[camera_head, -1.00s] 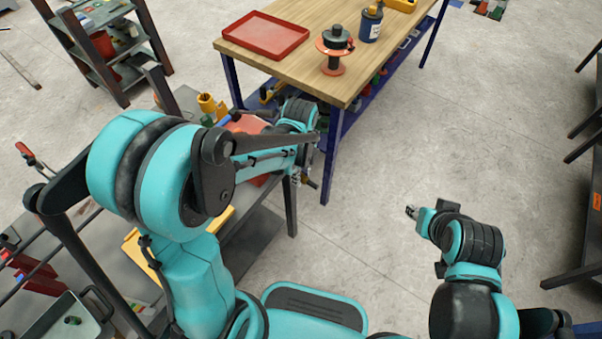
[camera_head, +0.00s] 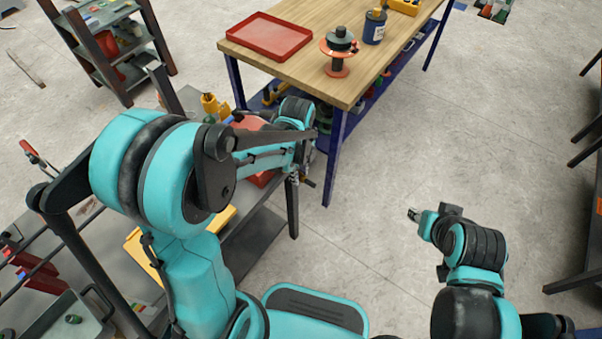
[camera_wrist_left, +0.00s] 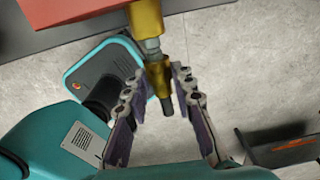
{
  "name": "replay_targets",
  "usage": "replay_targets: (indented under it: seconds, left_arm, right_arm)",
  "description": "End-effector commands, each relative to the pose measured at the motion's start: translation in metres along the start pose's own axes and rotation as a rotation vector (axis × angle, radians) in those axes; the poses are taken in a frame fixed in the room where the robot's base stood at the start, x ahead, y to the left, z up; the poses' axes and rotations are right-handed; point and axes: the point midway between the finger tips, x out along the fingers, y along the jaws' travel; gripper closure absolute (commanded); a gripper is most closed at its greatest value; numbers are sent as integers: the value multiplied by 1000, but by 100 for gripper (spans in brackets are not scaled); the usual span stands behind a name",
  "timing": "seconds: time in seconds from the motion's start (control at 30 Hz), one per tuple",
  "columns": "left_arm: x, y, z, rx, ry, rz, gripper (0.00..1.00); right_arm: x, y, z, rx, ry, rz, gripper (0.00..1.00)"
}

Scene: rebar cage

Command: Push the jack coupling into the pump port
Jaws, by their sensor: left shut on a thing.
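My left gripper (camera_wrist_left: 159,78) is shut on the jack coupling (camera_wrist_left: 157,72), a gold-coloured fitting with a dark lower end, in the left wrist view. A grey neck runs from the coupling to a larger gold pump port (camera_wrist_left: 146,18) above it. The two are in line and appear to meet; how deep the coupling sits cannot be told. The red pump body (camera_wrist_left: 55,10) lies at the top left. In the head view my left gripper (camera_head: 300,179) is small beside the bench, and the coupling cannot be made out. My right gripper (camera_head: 413,214) is over open floor, its jaws too small to read.
A grey bench (camera_head: 252,240) stands under my left arm. A dark shelf (camera_head: 112,62) stands at upper left.

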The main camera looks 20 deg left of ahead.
Motion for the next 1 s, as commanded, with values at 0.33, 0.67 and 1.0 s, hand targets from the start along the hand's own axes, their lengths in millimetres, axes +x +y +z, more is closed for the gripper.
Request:
replay_targets:
  seconds: [0.33, 0.67, 1.0]
  left_arm:
    - [0, 0, 9, -1, 0, 0, 100]
    - [0, 0, 17, 0, 0, 0, 100]
    - [0, 0, 24, -1, -1, 0, 100]
  right_arm:
    - [0, 0, 0, 0, 0, 0, 64]
    - [1, 0, 0, 0, 0, 0, 64]
    - [1, 0, 1, 0, 0, 0, 64]
